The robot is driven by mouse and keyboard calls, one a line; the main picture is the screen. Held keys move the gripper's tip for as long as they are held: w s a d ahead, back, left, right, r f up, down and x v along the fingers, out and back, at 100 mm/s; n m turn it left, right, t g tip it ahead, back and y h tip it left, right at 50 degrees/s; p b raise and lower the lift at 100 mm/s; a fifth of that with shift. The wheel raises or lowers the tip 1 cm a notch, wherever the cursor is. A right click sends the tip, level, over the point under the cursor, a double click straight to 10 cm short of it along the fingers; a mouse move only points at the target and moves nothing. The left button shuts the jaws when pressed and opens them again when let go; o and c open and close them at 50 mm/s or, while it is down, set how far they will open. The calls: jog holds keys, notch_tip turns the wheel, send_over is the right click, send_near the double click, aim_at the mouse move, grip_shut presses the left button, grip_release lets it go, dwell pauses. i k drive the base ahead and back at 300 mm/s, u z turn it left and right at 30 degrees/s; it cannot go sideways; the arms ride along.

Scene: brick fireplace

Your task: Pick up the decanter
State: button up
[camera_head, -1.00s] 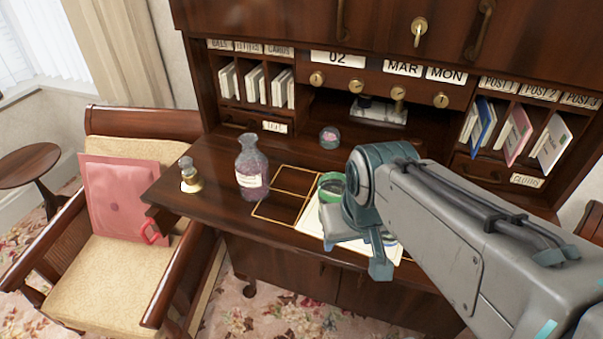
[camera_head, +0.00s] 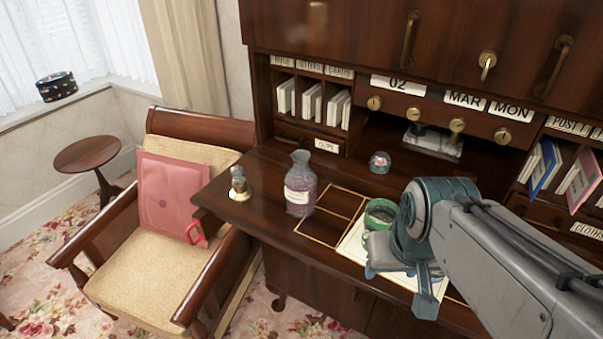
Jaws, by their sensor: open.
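The decanter (camera_head: 300,186) is a clear glass bottle with a pale label and purple contents. It stands upright on the brown desk top (camera_head: 262,207), left of the gold-lined squares. My gripper (camera_head: 400,272) is over the right part of the desk, to the right of the decanter and apart from it. It is open, with its fingers partly hidden by its own wrist. Nothing shows held in it.
A green-rimmed jar (camera_head: 379,214) and a paper sheet (camera_head: 352,241) are beside my gripper. A glass paperweight (camera_head: 380,162) sits behind. A chair (camera_head: 150,255) with a pink cushion stands at left.

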aim_at(300, 182)
jog(key=k, duration=1)
jog(key=u, duration=1.8)
jog(key=i, duration=1.85)
jog(key=z, duration=3.35)
